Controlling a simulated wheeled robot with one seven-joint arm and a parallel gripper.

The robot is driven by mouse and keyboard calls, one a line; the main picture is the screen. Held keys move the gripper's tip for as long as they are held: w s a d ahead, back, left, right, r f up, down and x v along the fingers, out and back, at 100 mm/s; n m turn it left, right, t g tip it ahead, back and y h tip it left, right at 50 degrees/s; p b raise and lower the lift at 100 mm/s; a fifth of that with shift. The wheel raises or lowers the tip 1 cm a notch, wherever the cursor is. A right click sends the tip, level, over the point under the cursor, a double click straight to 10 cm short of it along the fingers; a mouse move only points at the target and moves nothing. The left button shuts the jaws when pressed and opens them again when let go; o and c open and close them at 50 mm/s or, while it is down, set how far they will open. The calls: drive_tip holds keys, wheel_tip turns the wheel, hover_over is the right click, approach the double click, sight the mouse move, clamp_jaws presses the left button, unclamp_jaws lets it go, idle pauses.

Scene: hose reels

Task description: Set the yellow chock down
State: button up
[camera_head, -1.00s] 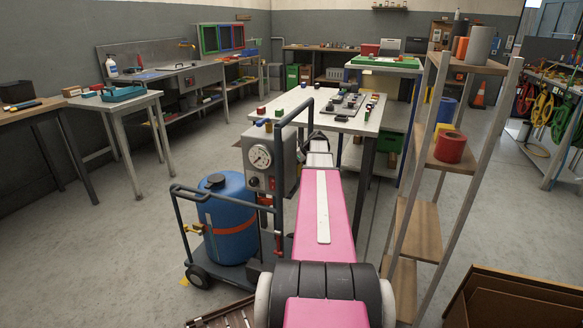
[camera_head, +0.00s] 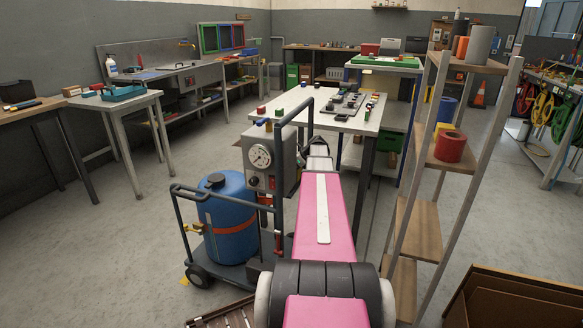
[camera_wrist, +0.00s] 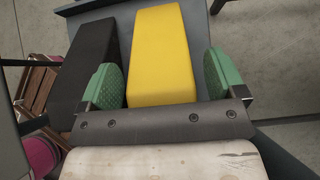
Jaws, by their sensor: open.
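The yellow chock (camera_wrist: 162,55) is a long block in the middle of the wrist view. It lies on a dark grey surface (camera_wrist: 200,18), beside a black block (camera_wrist: 88,65) on its left. My gripper (camera_wrist: 162,78) is open, with one green pad on either side of the chock's near end. Narrow gaps show between the pads and the chock. Its underside is hidden. In the head view my pink arm reaches away past the trolley, and I cannot make out the chock or the gripper there.
A trolley with a blue tank (camera_head: 228,222) and a gauge box (camera_head: 262,160) stands left of my arm. A wooden shelf rack (camera_head: 425,215) stands close on the right. A work table (camera_head: 300,105) with small parts is ahead. Open floor lies to the left.

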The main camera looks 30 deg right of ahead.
drive_tip(key=v, duration=1.2)
idle(1.3)
